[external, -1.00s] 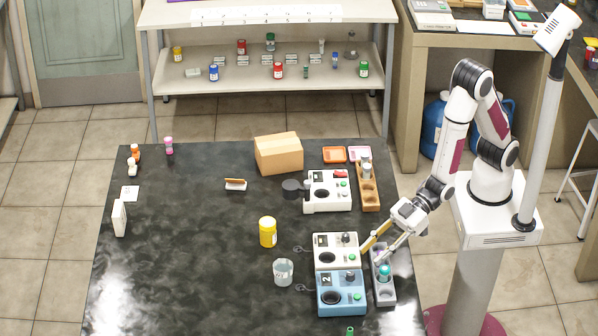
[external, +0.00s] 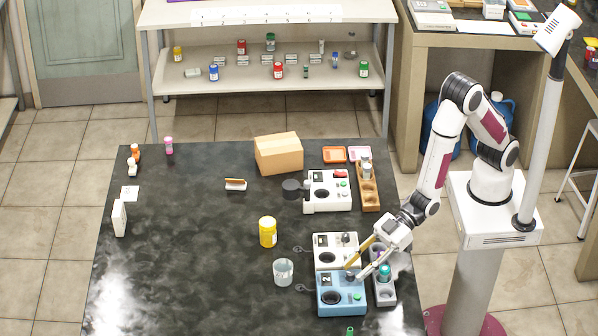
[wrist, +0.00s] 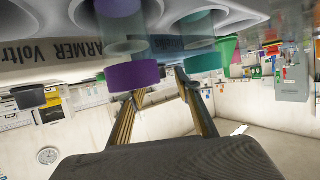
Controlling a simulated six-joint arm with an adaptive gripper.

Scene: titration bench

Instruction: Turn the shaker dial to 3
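Two box-like units stand side by side near the table's right edge, a white one (external: 323,241) and a blue one (external: 324,308) marked 2. Each has a round well, a dark dial and a green button. I cannot tell which is the shaker. My gripper (external: 353,274) reaches down and left, its two fingers apart, with tips at the dial area of the blue unit. The fingers largely hide that dial, and contact cannot be made out. In the wrist view my gripper (wrist: 157,82) shows spread fingers with nothing clearly held. No dial setting is readable.
A grey rack (external: 379,293) with a teal-capped vial (external: 385,272) stands close right of the blue unit, beside my gripper. A beaker (external: 283,272) and a yellow jar (external: 268,232) stand left. Another white device (external: 319,203) and a wooden rack (external: 370,197) are farther back.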

